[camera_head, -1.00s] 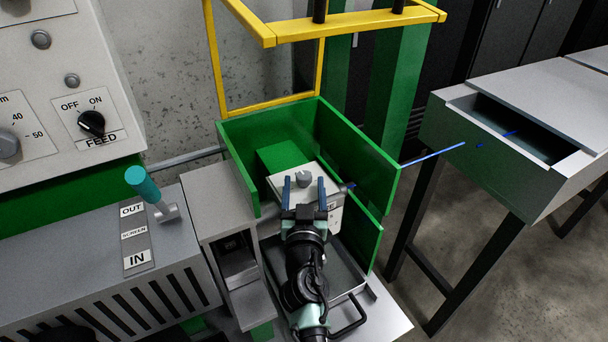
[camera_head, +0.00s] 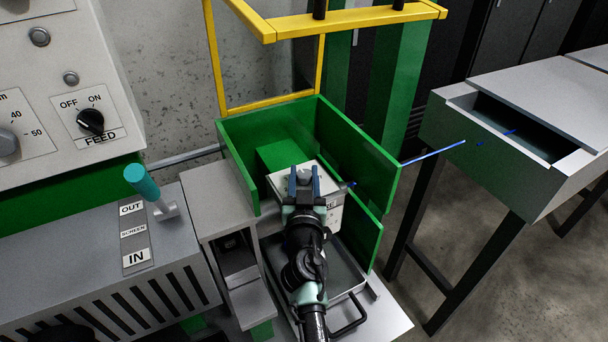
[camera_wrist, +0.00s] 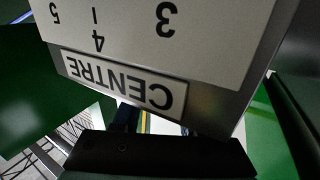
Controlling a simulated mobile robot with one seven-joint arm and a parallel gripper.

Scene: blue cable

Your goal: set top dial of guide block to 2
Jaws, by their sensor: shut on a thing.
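The guide block (camera_head: 330,212) is a pale grey box inside the green-walled enclosure in the head view. Its top dial (camera_head: 304,177) is a small grey knob, partly hidden between the blue fingers of my gripper (camera_head: 305,181). My gripper is shut on this dial from the near side. In the wrist view a face of the guide block (camera_wrist: 180,60) shows upside down, with a CENTRE label and the numbers 3, 4 and 5. The dial's pointer and its setting cannot be made out.
Green walls (camera_head: 358,160) stand close behind and right of the block. A yellow frame (camera_head: 350,24) rises above. A teal-handled lever (camera_head: 143,182) and the FEED switch (camera_head: 91,122) are at left. A blue cable (camera_head: 435,154) runs right toward a grey trough (camera_head: 520,125).

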